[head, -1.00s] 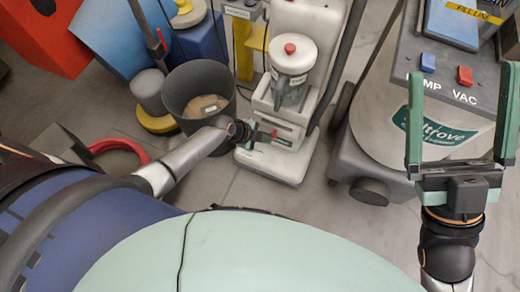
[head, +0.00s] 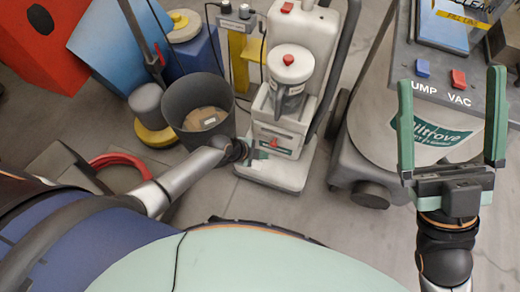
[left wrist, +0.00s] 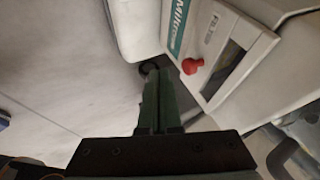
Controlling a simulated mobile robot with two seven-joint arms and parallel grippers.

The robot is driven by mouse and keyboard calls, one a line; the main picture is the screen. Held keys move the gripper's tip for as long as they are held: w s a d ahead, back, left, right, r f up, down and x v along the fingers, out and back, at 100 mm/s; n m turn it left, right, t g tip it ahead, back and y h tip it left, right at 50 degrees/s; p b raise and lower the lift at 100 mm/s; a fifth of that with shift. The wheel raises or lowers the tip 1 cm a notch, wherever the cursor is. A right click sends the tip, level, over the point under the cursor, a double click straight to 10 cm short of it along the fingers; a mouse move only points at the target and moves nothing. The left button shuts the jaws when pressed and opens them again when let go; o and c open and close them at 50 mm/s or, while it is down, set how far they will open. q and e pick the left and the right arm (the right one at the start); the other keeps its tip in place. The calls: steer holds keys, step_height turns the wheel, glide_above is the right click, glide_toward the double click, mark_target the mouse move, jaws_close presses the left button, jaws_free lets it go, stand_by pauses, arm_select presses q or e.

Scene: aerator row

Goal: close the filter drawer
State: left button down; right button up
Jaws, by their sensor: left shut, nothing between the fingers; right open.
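The filter drawer (head: 277,137) is on the front of a white upright machine (head: 297,60), low down, with a red knob (head: 274,143). In the left wrist view the knob (left wrist: 192,66) stands out from a white front beside a dark rectangular recess; I cannot tell how far out the drawer is. My left gripper (head: 256,156) is shut and empty, just left of the knob and apart from it. In the left wrist view its fingers (left wrist: 157,76) point at the lower machine; contact is unclear. My right gripper (head: 452,125) is open and empty at the right, before a grey machine.
A dark bucket (head: 198,108) stands left of the white machine, close to my left arm. The grey machine (head: 440,130) with blue and red switches stands at the right. A red ring-shaped part (head: 118,163) lies left. Bare floor shows in front of the machines.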

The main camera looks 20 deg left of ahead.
arm_select(q)
steer(key=p+v, duration=0.8)
steer(key=v, duration=0.2)
steer(key=shift+s, duration=0.3)
arm_select(e)
step_height(320, 180, up, 8)
steer(key=shift+d+n+t+h, duration=0.3)
steer(key=shift+d+h, duration=0.05)
steer(key=shift+h, duration=0.05)
steer(key=shift+s+f, duration=0.1)
